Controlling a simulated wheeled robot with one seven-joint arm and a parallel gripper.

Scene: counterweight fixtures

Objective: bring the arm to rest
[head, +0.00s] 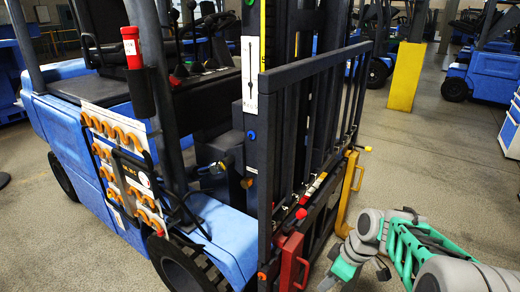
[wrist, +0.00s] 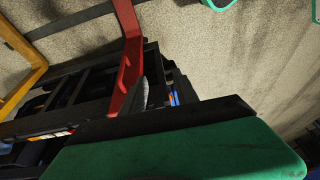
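My arm, grey with green lattice links (head: 410,245), reaches in from the lower right in the head view. My gripper (head: 343,272) is small there, low in front of the forklift's carriage, near the red bracket (head: 292,262). In the wrist view a broad green part with a black edge (wrist: 185,155) fills the bottom; the opposite finger is not clearly shown. The red bracket (wrist: 128,55) stands beyond it, apart from the green part as far as I can see. I see nothing held, but the fingertips are not clear.
The blue forklift (head: 75,120) with its black mast and load guard (head: 310,140) stands close to the left of my arm. A yellow bracket (head: 350,190) sticks out of the carriage. A yellow post (head: 405,75) stands behind. The floor (head: 450,170) to the right is clear.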

